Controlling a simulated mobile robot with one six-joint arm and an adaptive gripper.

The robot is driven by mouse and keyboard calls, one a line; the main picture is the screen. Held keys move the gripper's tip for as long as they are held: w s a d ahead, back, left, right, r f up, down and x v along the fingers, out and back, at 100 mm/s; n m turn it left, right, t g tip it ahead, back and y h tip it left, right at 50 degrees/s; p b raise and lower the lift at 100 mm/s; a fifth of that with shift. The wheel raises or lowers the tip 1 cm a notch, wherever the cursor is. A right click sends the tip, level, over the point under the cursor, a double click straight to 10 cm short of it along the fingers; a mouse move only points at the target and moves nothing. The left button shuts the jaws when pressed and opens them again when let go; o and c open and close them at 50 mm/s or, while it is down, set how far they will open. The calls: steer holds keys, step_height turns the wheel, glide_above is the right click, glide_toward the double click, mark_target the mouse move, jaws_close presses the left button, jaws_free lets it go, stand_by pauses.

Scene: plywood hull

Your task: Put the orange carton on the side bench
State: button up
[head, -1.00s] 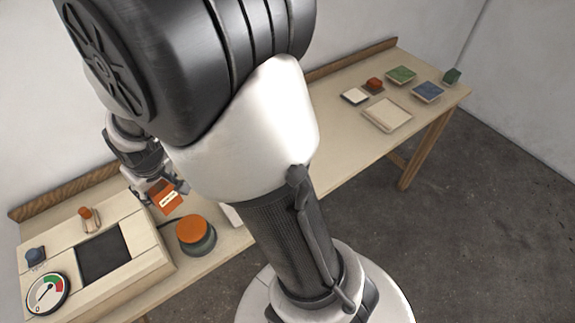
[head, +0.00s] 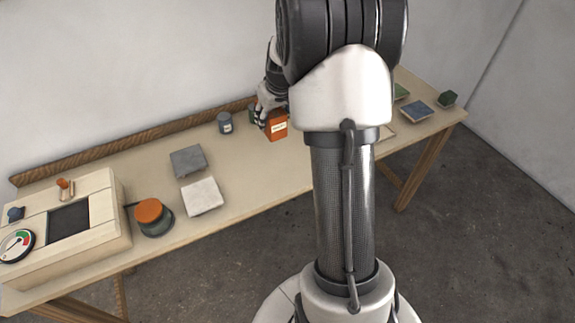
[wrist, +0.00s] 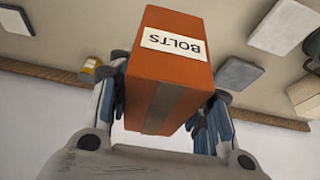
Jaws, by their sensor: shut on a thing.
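The orange carton (head: 277,128) has a white label, which reads BOLTS in the wrist view (wrist: 160,85). My gripper (head: 266,114) is shut on the carton. In the wrist view its fingers (wrist: 165,100) press on either side of the carton, which hides the space behind it. The carton shows over the back middle of a long wooden bench (head: 250,175); I cannot tell its height above the top. No other bench is in view, and I cannot tell whether this one is the side bench.
An orange-topped jar (head: 150,212) and a box with a dial (head: 98,230) are farther left.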

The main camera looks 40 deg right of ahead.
steer(key=s+d, duration=0.1)
steer(key=d, duration=0.4)
steer(key=shift+f+b, duration=2.85)
steer(key=shift+f, duration=6.8)
steer(key=shift+f+b, duration=0.2)
steer(key=shift+b, duration=0.1)
steer(key=o, duration=1.2)
steer(key=shift+s, duration=0.1)
steer(key=shift+o, duration=0.2)
steer(key=shift+r, duration=0.1)
